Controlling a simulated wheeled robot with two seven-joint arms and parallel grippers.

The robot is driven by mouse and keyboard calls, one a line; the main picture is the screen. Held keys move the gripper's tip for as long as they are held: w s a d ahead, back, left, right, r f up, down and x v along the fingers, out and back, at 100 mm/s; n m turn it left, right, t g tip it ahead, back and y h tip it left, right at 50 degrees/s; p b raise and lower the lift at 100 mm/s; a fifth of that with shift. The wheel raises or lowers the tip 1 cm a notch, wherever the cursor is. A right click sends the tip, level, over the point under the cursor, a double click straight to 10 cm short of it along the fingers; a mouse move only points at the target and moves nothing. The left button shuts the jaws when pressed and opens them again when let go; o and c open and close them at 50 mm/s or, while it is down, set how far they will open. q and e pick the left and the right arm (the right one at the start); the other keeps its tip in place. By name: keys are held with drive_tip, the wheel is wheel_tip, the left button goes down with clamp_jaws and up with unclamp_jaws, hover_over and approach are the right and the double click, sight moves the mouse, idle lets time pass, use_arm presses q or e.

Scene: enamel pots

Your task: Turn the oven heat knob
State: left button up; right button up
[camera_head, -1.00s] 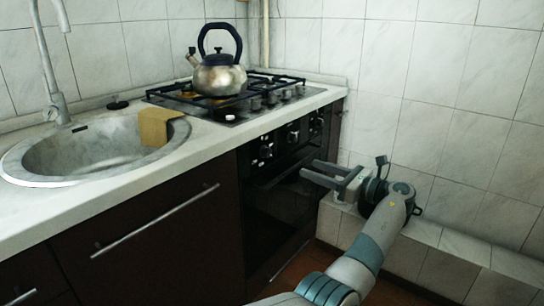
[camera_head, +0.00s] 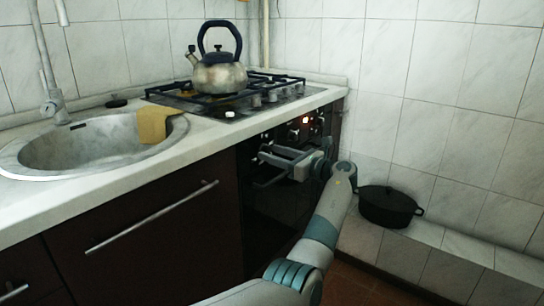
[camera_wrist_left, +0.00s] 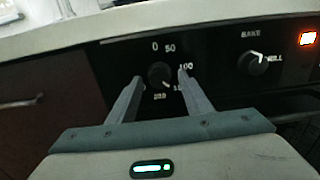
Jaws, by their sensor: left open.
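The oven heat knob (camera_wrist_left: 160,74) is a dark round knob on the black oven panel, ringed by white numbers such as 0, 50 and 100. A pale mark shows at its lower right. My left gripper (camera_wrist_left: 160,78) is open, with one finger at each side of the knob; I cannot tell whether they touch it. In the head view, my left gripper (camera_head: 262,168) is at the oven front, and its hand hides part of the panel. My right gripper is not in view.
A second knob (camera_wrist_left: 258,62) marked BAKE and GRILL sits to the right, beside a lit orange lamp (camera_wrist_left: 307,38). The counter edge (camera_wrist_left: 190,14) overhangs the panel. A kettle (camera_head: 219,75) stands on the hob. A black pot (camera_head: 388,206) sits on the tiled ledge (camera_head: 420,228).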

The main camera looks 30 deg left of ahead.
use_arm(q)
drive_tip(key=shift+a, duration=0.45)
drive_tip(key=c, duration=1)
